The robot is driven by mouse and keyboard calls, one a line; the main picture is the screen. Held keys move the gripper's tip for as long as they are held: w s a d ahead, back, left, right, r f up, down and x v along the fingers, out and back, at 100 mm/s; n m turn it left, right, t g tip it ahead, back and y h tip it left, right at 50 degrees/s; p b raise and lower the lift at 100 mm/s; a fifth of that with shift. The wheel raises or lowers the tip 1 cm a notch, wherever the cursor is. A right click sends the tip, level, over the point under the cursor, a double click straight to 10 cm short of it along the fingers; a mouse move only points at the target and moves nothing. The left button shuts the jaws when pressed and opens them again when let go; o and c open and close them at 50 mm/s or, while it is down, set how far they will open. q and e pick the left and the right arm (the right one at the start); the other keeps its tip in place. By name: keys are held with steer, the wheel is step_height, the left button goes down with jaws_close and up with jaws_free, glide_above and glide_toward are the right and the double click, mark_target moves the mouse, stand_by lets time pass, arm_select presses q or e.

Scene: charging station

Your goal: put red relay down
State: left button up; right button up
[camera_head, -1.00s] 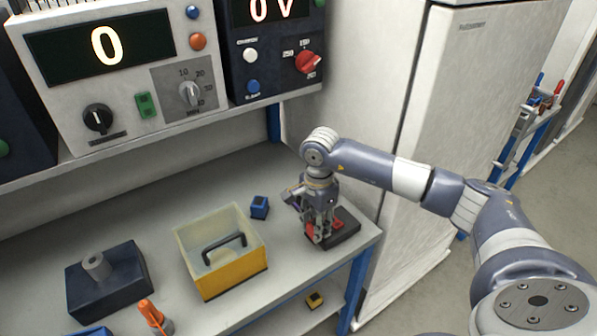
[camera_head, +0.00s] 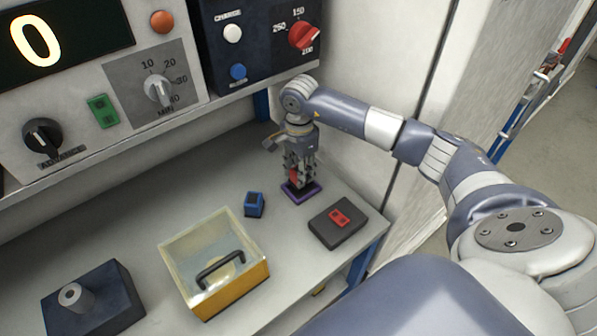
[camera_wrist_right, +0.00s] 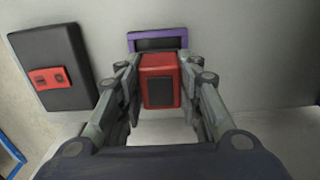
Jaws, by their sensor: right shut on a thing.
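The red relay (camera_head: 294,174) is a small red block with a dark face. My right gripper (camera_head: 298,172) is shut on it and points down above a dark pad with a purple rim (camera_head: 313,193) at the back of the bench. In the right wrist view the relay (camera_wrist_right: 158,80) sits between the two fingers, and the purple-rimmed pad (camera_wrist_right: 158,36) is just beyond it. I cannot tell whether the relay touches the pad. My left gripper is not in view.
A black block with a red plate (camera_head: 338,217) lies near the bench's right edge. A small blue block (camera_head: 254,204) and a clear-lidded yellow box (camera_head: 240,293) stand to the left. Instrument panels (camera_head: 262,45) overhang the back.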

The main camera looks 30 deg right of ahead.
step_height(320, 180, down, 3)
steer(key=shift+b, duration=0.3)
steer(key=shift+w+f, duration=0.15)
steer(key=shift+f, duration=0.05)
steer(key=shift+r, duration=0.15)
steer(key=shift+s, duration=0.25)
steer(key=o, duration=1)
steer(key=shift+w, duration=0.1)
steer(key=shift+c, duration=0.2)
steer(key=shift+o, duration=1.1)
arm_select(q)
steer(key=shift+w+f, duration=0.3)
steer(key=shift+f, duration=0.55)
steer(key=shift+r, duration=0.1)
